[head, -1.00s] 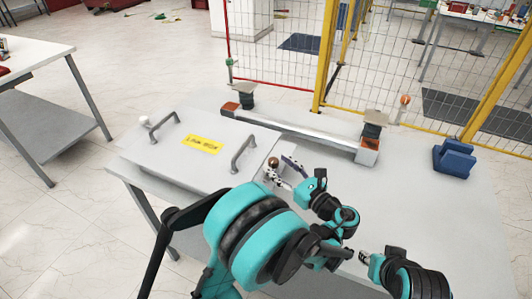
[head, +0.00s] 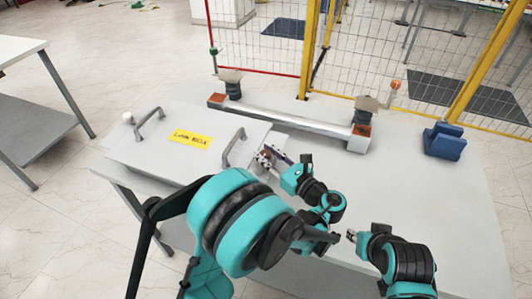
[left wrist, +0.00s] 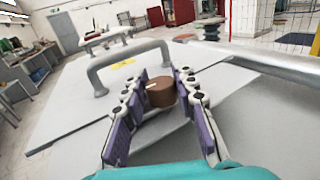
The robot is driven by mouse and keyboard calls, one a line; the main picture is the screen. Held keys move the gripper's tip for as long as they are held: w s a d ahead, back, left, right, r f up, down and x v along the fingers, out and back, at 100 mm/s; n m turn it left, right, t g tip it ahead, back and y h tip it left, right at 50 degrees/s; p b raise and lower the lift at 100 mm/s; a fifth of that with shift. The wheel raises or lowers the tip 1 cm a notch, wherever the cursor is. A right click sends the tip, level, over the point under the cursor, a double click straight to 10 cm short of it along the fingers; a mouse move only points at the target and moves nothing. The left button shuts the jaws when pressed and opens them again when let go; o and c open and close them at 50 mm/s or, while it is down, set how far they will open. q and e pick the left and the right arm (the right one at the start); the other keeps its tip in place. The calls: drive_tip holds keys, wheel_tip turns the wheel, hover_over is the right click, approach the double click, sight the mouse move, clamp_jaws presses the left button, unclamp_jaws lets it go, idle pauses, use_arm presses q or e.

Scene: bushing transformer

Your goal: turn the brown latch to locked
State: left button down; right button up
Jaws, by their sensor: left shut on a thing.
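The brown latch (left wrist: 161,92) is a short round knob at the edge of the grey cover plate, between the fingers of my left gripper in the left wrist view (left wrist: 160,105). That gripper is shut on the latch, one finger pad on each side. In the head view, my left gripper (head: 271,158) is at the right end of the cover and its fingers mostly hide the latch. My right gripper (head: 351,237) is over the front of the table, apart from the latch; its fingers are too small to judge.
The grey cover (head: 163,158) has two bar handles and a yellow label (head: 191,138). A long metal bar (head: 285,120) with end insulators lies behind it. A blue block (head: 444,141) sits at the right. The table's right side is mostly clear.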

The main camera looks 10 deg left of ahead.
use_arm(q)
drive_tip(key=m+t+h, duration=0.3)
drive_tip(key=h, duration=0.1)
drive_tip(key=shift+a+m+t, duration=0.1)
drive_tip(key=shift+m+t, duration=0.2)
drive_tip(key=shift+m+t+h, duration=0.8)
drive_tip(key=shift+m+h, duration=0.2)
drive_tip(key=shift+h, duration=0.5)
drive_tip(key=c, duration=1.2)
unclamp_jaws()
drive_tip(key=shift+o, duration=0.2)
drive_tip(key=v, duration=1.2)
